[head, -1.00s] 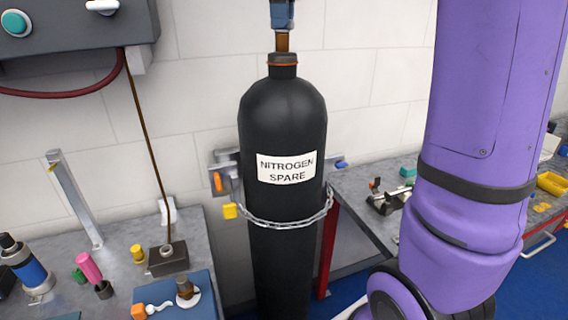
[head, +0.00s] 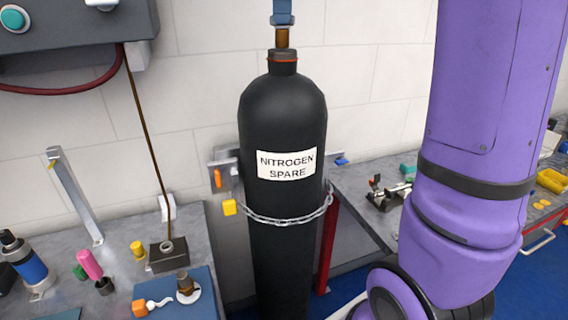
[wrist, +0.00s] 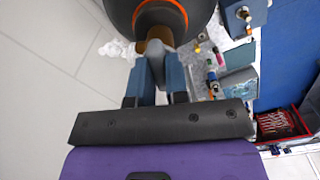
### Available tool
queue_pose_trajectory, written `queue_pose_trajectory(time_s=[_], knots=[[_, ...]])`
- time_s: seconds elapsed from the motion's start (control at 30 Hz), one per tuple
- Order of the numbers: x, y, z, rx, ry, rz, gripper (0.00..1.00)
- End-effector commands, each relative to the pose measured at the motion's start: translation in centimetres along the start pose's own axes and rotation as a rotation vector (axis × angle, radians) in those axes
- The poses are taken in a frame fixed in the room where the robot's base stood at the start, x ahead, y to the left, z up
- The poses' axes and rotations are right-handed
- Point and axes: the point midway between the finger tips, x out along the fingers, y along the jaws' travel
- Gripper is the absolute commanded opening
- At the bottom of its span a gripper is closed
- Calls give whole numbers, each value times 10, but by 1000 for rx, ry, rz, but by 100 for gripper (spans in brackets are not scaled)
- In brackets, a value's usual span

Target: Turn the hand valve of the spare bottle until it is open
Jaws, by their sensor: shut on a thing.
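The spare bottle (head: 284,120) is a tall black cylinder with a "NITROGEN SPARE" label, upright in the head view. Its dark shoulder with an orange ring (wrist: 162,8) is at the top of the wrist view. A brass valve stem (head: 282,38) rises from its neck. A blue part (head: 283,12) above the stem is cut off by the top edge. How far the valve is turned cannot be told.
A chain (head: 290,220) holds the bottle between two grey benches. The left bench carries a blue mat (head: 205,302) and small tools. A grey control box (head: 75,25) hangs upper left. My purple arm fills the right of the head view.

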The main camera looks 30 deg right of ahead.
Motion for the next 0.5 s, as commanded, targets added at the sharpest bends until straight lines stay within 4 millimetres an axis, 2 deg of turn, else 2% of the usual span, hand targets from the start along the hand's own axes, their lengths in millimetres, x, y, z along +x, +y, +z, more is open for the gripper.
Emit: queue_pose_trajectory(time_s=[0.2,0.5], knots=[[0,0,0,-35,1,2,0],[0,0,0,-335,1,2,0]])
